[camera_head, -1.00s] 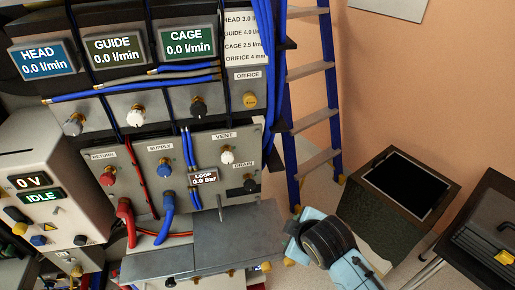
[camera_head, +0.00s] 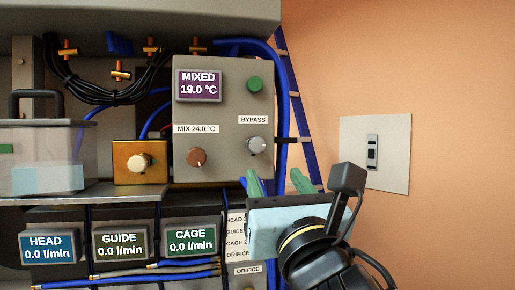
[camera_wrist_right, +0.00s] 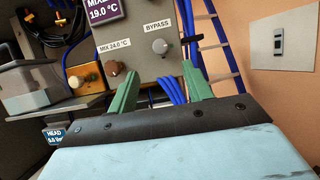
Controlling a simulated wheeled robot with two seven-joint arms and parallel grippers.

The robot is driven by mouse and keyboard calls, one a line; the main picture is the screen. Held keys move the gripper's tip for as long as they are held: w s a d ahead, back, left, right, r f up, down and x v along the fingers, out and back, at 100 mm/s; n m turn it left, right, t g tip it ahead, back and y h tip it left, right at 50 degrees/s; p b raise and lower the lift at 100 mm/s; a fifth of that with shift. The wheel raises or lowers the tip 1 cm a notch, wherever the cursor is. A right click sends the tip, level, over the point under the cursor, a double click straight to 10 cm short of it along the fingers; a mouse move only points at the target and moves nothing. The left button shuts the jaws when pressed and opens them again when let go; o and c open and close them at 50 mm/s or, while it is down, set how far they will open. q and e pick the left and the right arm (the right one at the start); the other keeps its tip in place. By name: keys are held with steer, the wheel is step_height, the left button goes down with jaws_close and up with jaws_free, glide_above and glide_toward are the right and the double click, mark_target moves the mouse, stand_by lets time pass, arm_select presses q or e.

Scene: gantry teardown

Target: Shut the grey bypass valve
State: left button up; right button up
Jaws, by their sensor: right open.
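The grey bypass valve knob (camera_head: 257,145) sits on the right side of a grey panel (camera_head: 215,110), under the label BYPASS. It also shows in the right wrist view (camera_wrist_right: 160,46), above and between my fingers. My right gripper (camera_head: 279,182) is open and empty, with two green fingers apart. Its fingertips are below the knob, to its lower right in the head view, and do not touch it. My left gripper is in neither view.
A brown MIX knob (camera_head: 196,157) and a green button (camera_head: 254,84) share the panel. A brass box (camera_head: 140,161) with a cream knob is at left. Blue hoses and a blue ladder (camera_head: 301,120) stand right of the panel. A wall switch (camera_head: 373,152) is further right.

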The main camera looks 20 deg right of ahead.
mark_target(259, 145)
steer(key=p+x, duration=0.3)
steer(key=x, duration=1)
steer(key=shift+w, duration=0.15)
steer(key=shift+c, duration=0.2)
steer(key=c, duration=0.9)
